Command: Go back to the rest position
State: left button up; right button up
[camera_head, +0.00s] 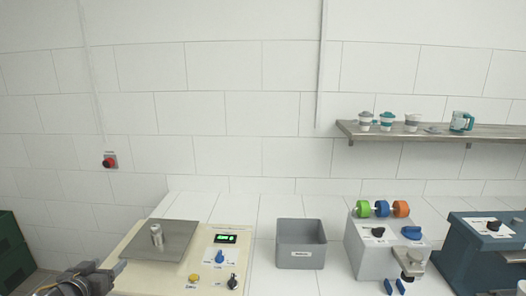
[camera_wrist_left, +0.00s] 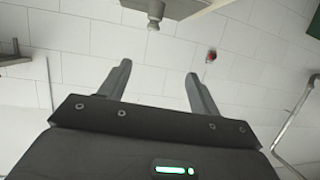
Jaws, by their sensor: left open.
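My left gripper (camera_head: 97,269) is at the bottom left of the head view, beside the left edge of the cream-coloured scale unit (camera_head: 135,276). In the left wrist view its two dark fingers (camera_wrist_left: 158,70) stand apart with nothing between them. A small metal cylinder (camera_head: 157,236) stands on the scale's grey plate (camera_head: 172,249), apart from the gripper. My right gripper is not seen.
A grey bin (camera_head: 301,256) stands mid-counter. Right of it are a grey machine (camera_head: 372,250) with coloured rollers and a blue machine (camera_head: 462,262). A wall shelf (camera_head: 450,133) holds several cups. A red button (camera_head: 110,161) is on the wall. Bare counter lies around the bin.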

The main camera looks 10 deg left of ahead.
pick_arm(q)
jog(key=s+d+f+m+g, duration=0.1)
jog(key=s+d+f+g, duration=0.2)
jog(key=s+d+f, duration=0.4)
jog(key=s+d+f+g, duration=0.2)
jog(key=s+d+f, duration=0.3)
jog(key=f, duration=0.4)
jog(key=s+d+f+m+g+h, duration=0.3)
jog(key=s+d+f+g+h, duration=0.15)
jog(key=s+d, duration=0.9)
notch_tip(320, 180, down, 34)
jog(key=g+y+b, duration=0.1)
jog(key=g+b, duration=0.1)
jog(key=b, duration=0.4)
jog(key=s+a+f+g+b, duration=0.1)
jog(key=s+a+f+b, duration=0.2)
jog(key=s+f, duration=1.3)
notch_tip(320, 180, down, 2)
jog(key=shift+s+f+m+b, duration=0.25)
jog(key=shift+s+m+b, duration=0.05)
jog(key=shift+b, duration=0.2)
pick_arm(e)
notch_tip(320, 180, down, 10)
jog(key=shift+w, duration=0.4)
